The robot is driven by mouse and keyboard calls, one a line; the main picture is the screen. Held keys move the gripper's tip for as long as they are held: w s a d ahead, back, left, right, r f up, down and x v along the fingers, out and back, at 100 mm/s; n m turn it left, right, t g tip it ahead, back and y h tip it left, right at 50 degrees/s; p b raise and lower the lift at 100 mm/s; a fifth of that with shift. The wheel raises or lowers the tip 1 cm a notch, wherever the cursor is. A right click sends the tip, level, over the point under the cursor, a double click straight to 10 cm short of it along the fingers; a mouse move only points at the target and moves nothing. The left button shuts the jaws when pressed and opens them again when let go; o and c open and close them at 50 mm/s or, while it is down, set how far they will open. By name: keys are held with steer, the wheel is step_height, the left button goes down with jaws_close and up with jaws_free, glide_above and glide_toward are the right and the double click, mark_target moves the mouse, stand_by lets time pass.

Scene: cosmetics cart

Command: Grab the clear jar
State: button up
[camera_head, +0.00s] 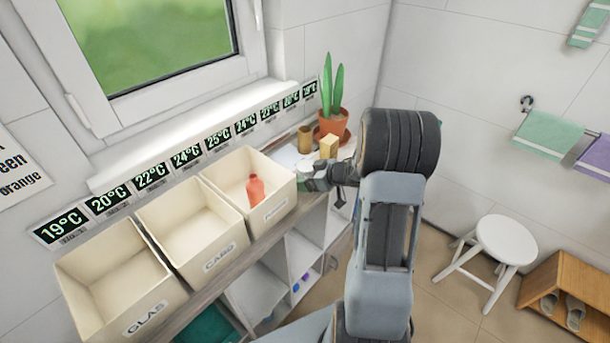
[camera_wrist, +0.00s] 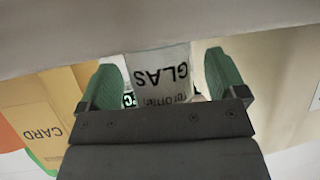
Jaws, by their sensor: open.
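The clear jar (camera_wrist: 160,75), with dark upside-down "GLAS" lettering on it, shows in the wrist view between the two green fingers of my gripper (camera_wrist: 162,82). The fingers are open, one on each side of the jar, and a gap shows at least on the right. The dark gripper body hides the jar's lower part in that view. In the head view my gripper (camera_head: 318,178) is at the right end of the shelf, beside the rightmost bin. The jar is too small and covered there to make out clearly.
Three cream bins stand in a row: the GLAS bin (camera_head: 75,262), the CARD bin (camera_head: 152,216) and a third bin (camera_head: 222,175) holding a red bottle (camera_head: 255,190). A yellow box (camera_head: 328,146), brown cup (camera_head: 304,138) and potted cactus (camera_head: 333,122) stand behind my gripper.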

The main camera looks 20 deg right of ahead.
steer(key=shift+w, duration=0.1)
steer(key=c, duration=1)
steer(key=shift+c, duration=0.3)
steer(key=shift+r, duration=0.1)
